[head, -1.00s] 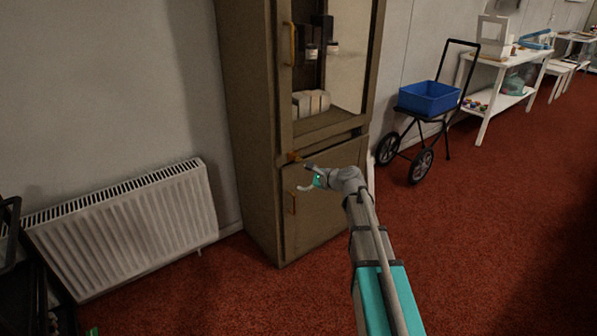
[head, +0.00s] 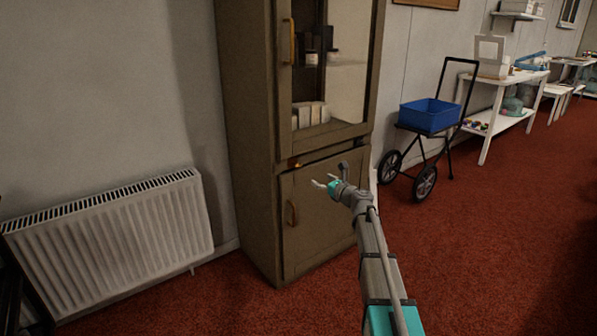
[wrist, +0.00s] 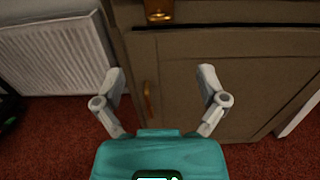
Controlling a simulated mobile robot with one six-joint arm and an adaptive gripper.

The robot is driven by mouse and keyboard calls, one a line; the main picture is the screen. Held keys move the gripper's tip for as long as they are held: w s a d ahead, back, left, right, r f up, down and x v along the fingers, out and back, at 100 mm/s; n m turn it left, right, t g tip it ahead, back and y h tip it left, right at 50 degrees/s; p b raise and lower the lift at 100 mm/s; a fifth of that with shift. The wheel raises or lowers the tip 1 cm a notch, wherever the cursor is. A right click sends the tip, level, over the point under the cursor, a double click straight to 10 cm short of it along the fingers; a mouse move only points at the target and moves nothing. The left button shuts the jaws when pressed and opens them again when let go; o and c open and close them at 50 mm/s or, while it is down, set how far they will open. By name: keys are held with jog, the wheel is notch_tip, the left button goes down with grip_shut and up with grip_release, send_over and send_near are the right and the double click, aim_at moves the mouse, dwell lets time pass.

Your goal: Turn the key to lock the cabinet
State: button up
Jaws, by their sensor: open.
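The brown cabinet (head: 250,130) stands against the wall, with a glazed upper door and a solid lower door (head: 325,220). A small brass fitting (head: 295,163), probably the lock with the key, sits between the two doors at the left. It also shows at the top of the wrist view (wrist: 158,12), too cropped to tell the key's angle. My gripper (head: 322,181) is open and empty, in front of the lower door's top, right of and below the brass fitting and apart from it. In the wrist view its spread fingers (wrist: 161,74) frame the lower door and its handle (wrist: 148,98).
A white radiator (head: 110,245) is on the wall left of the cabinet. A cart with a blue bin (head: 429,115) stands to the right, before a white table (head: 500,85). Red carpet (head: 480,260) is clear in front. The upper door has a brass handle (head: 288,42).

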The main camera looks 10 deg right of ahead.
aim_at(299, 164)
dwell(0.3)
jog(key=x, duration=1.4)
jog(key=shift+s, duration=0.1)
jog(key=c, duration=1.2)
jog(key=shift+o, duration=0.2)
